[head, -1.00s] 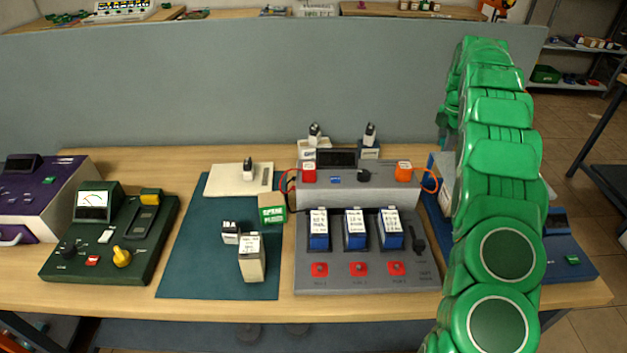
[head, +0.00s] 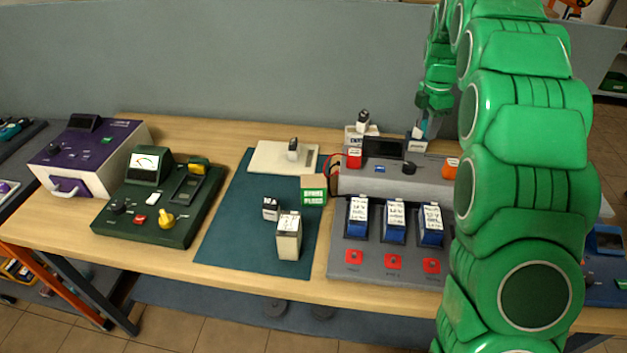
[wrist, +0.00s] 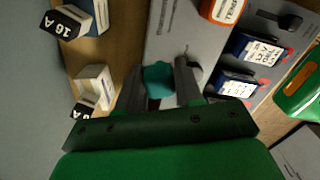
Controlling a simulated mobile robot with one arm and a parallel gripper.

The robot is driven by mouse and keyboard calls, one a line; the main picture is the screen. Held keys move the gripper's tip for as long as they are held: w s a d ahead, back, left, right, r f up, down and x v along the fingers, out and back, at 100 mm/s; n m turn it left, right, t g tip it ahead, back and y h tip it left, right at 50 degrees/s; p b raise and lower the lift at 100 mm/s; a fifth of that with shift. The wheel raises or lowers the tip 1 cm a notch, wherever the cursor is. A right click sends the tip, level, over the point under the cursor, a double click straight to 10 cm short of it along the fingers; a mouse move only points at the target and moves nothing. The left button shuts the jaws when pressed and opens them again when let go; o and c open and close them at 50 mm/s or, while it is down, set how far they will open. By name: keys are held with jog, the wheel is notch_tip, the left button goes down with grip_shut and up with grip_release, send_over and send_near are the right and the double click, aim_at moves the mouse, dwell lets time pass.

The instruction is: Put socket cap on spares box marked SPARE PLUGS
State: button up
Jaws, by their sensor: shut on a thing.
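My gripper (wrist: 158,78) is shut on a small teal piece, which I take to be the socket cap (wrist: 158,82), in the wrist view. It hangs above the back of the grey charger. In the head view my gripper (head: 432,108) is near the charger's back edge, partly hidden by my arm. The spares box (head: 314,197) is green with white lettering, SPARE PLUGS, and a brown top. It stands at the right edge of the teal mat (head: 232,235), left of the charger and well apart from my gripper.
The grey charger (head: 350,262) holds several blue batteries. Small labelled plugs on stands are behind it. A cream battery (head: 288,238) and a small block (head: 270,208) stand on the mat before the box. A cream plate (head: 270,155) lies behind. A green tester (head: 150,225) is left.

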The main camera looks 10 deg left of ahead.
jog(key=s+a+r+n, duration=0.2)
jog(key=s+a, duration=1)
jog(key=s+a+r+n, duration=0.2)
jog(key=s+a+n, duration=0.1)
jog(key=s+a, duration=0.9)
send_over(313, 180)
jog(key=f, duration=0.9)
jog(key=shift+s+d+f, duration=0.15)
jog(key=shift+s+f, duration=0.1)
jog(key=shift+f, duration=0.05)
jog(key=shift+w+f, duration=0.15)
jog(key=shift+f, duration=1.65)
jog(key=shift+f, duration=0.1)
jog(key=o, duration=1)
